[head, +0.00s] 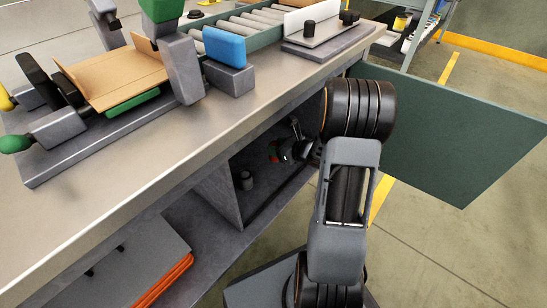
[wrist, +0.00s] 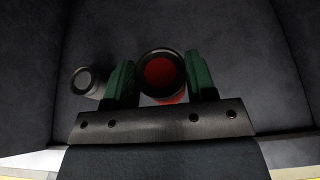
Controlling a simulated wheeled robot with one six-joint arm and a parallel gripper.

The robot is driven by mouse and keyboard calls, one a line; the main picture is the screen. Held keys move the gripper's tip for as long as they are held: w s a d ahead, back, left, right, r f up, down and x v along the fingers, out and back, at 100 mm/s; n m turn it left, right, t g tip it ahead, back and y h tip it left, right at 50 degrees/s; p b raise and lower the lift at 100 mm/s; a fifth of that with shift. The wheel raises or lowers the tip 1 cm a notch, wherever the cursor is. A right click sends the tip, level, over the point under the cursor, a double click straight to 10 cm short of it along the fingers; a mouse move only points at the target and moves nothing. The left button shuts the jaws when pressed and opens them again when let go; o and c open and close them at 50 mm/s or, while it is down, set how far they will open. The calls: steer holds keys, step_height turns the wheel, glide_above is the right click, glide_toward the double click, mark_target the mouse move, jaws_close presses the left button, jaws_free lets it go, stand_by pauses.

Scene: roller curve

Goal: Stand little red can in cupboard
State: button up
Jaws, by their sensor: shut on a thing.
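The little red can (wrist: 160,72), with a dark rim and red top, is between the green finger pads of my gripper (wrist: 161,80) in the wrist view. My gripper is shut on it. In the head view, my gripper (head: 284,152) reaches inside the open cupboard (head: 222,192) under the bench, and a bit of red shows at the fingers. The can looks upright from above. Whether its base touches the cupboard floor (wrist: 160,25) cannot be told.
A small grey can (head: 246,180) stands in the cupboard left of my gripper, close to the left finger in the wrist view (wrist: 88,80). The green cupboard door (head: 450,135) hangs open at right. The bench top (head: 130,185) overhangs the cupboard.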

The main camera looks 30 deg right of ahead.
steer(key=shift+w+a+f, duration=0.15)
steer(key=shift+w+f, duration=0.5)
steer(key=shift+f, duration=0.15)
steer(key=shift+w+f+b, duration=0.15)
steer(key=shift+f+b, duration=0.45)
steer(key=shift+f, duration=0.3)
steer(key=shift+w+f+b, duration=0.1)
steer(key=shift+f+b, duration=0.45)
steer(key=shift+f, duration=0.3)
steer(key=shift+f+b, duration=0.2)
steer(key=shift+b, duration=0.1)
steer(key=o, duration=1)
steer(key=shift+r, duration=0.1)
steer(key=shift+r+p, duration=0.25)
steer(key=shift+p, duration=0.2)
steer(key=p+v, duration=0.3)
steer(key=v, duration=0.9)
steer(key=shift+s+f, duration=0.1)
steer(key=shift+f, duration=0.1)
